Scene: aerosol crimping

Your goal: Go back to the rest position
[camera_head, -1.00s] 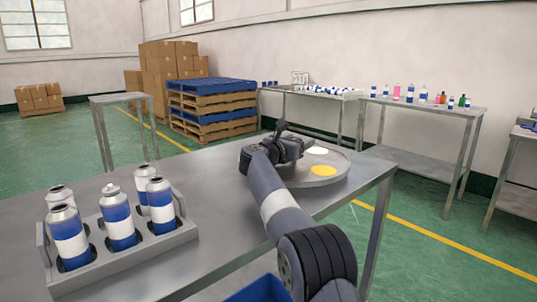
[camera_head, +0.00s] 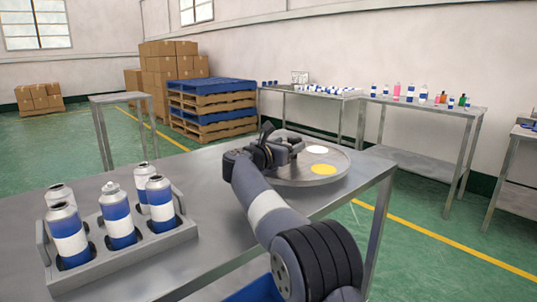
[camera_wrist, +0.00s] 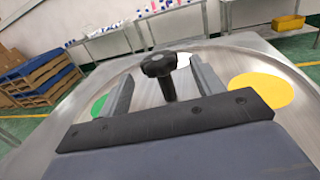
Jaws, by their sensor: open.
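My gripper (camera_head: 268,145) is over the left part of the round metal turntable (camera_head: 338,163) on the steel table. In the wrist view its two fingers (camera_wrist: 170,88) stand apart, with a black star-shaped knob (camera_wrist: 159,65) on a post showing between them. The fingers look clear of the knob, and nothing is held. The turntable carries a yellow disc (camera_head: 323,169) and a white disc (camera_head: 317,150). A green disc (camera_wrist: 98,106) shows in the wrist view, but my gripper hides that side in the head view.
A grey rack (camera_head: 150,250) with several blue-and-white cans (camera_head: 119,222) stands at the table's left. The table middle (camera_head: 215,200) is bare. A blue bin (camera_head: 262,290) is low in front. Pallets (camera_head: 212,105) and side tables with bottles (camera_head: 422,95) stand behind.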

